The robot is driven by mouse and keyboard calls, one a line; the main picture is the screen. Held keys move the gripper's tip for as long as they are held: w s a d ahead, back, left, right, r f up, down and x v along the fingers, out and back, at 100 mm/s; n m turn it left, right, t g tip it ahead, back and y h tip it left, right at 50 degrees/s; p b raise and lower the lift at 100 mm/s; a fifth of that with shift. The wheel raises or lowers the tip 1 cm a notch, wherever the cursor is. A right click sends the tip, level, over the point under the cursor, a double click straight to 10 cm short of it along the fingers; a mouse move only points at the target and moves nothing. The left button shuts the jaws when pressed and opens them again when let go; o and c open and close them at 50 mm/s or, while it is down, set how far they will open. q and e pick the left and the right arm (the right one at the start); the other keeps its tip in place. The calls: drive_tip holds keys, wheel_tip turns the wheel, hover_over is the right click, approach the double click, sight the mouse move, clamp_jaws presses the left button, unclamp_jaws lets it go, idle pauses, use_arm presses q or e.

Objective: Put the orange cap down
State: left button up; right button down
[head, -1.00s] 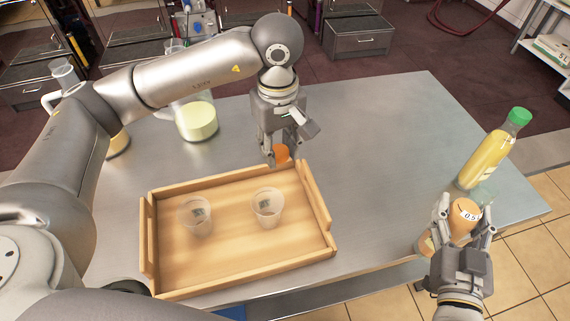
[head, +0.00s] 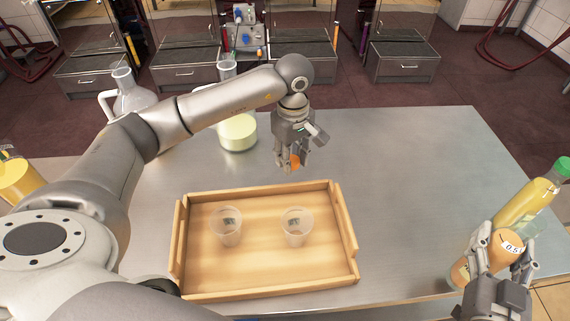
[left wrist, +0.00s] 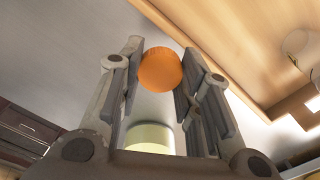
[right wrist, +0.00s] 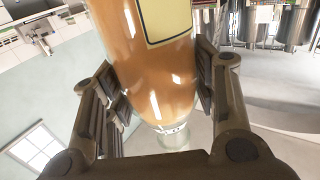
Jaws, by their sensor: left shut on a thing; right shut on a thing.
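The orange cap (head: 295,162) is between the fingertips of my left gripper (head: 288,164), which is shut on it above the table behind the tray. The cap shows as a round orange disc in the left wrist view (left wrist: 160,69). My right gripper (head: 500,250) is shut on an orange bottle (head: 512,246) with a label at the right of the table. That bottle fills the middle of the right wrist view (right wrist: 150,70). I cannot tell whether the cap touches the table.
A wooden tray (head: 265,293) holds two clear cups (head: 228,228) (head: 297,228). A green-capped yellow bottle (head: 527,205) stands at the far right. A flask of pale yellow liquid (head: 238,133) and a jug (head: 128,95) stand at the back left. The table (head: 410,180) right of the tray is clear.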

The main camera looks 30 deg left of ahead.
use_arm(q)
hover_over(284, 176)
drive_tip(key=f, duration=0.4)
drive_tip(key=shift+s+d+f+p, duration=0.2)
drive_tip(key=shift+d+p, duration=0.05)
drive_tip(key=shift+p, duration=0.15)
drive_tip(key=f, duration=0.1)
drive_tip(key=f+p, duration=0.1)
drive_tip(key=f, duration=0.1)
drive_tip(key=shift+w+a+f+p, duration=0.15)
drive_tip(key=shift+a+f+p, duration=0.1)
drive_tip(key=shift+p, duration=0.05)
drive_tip(key=shift+f, duration=0.2)
drive_tip(key=shift+f+b, duration=0.35)
drive_tip(key=shift+b, duration=0.2)
drive_tip(key=o, duration=1.1)
drive_tip(key=shift+r, duration=0.15)
